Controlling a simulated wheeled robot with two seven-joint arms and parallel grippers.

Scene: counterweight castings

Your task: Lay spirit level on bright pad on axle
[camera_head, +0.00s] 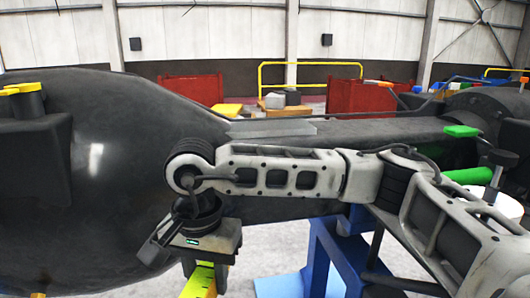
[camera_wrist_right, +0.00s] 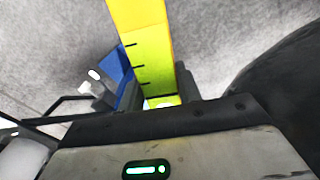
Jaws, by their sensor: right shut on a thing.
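The spirit level (camera_head: 202,280) is a yellow bar with dark marks, hanging below my right gripper in the head view and cut off by the lower edge. It also runs up from between the fingers in the right wrist view (camera_wrist_right: 150,55). My right gripper (camera_wrist_right: 160,92) is shut on it, in front of the dark casting. Its fingertips are hidden in the head view. The bright pad (camera_head: 272,128) is a flat light-grey patch on top of the dark axle (camera_head: 375,131), above and behind my right forearm. It looks bare. My left gripper is not in view.
The axle's big rounded housing (camera_head: 130,150) fills the left. A blue stand (camera_head: 330,262) is below the axle. A green-topped part (camera_head: 461,131) and a green cylinder (camera_head: 467,176) are at right. Red bins (camera_head: 358,96) and a yellow rail (camera_head: 310,66) are behind.

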